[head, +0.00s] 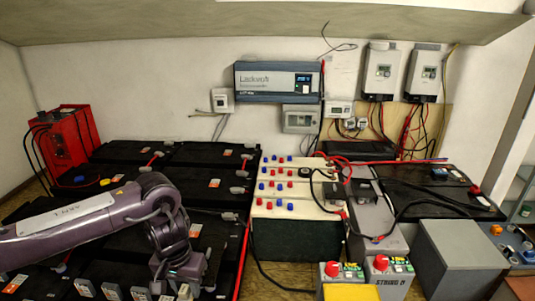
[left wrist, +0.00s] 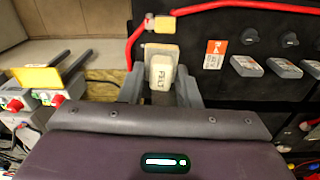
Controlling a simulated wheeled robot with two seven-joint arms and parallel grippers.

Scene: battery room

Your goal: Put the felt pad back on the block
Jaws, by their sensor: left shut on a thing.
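My left gripper (head: 182,284) is low over the front of the black battery bank in the head view. In the left wrist view its two grey fingers (left wrist: 160,90) are shut on a small cream felt pad (left wrist: 161,74) with lettering that reads like FELT. A tan-grey piece (left wrist: 163,50) shows just beyond the pad; I cannot tell whether they touch. The pad cannot be made out in the head view. Black battery blocks (left wrist: 250,50) with grey terminal caps lie to the right of the pad; I cannot tell which is the task's block. My right gripper is not in view.
A red cable (left wrist: 215,6) runs along the battery edge, close beyond the fingers. A cream-topped battery bank (head: 290,208) with red and blue terminals stands right of the arm. Control boxes with red knobs (head: 330,269) and a yellow plate (head: 350,292) are at the front.

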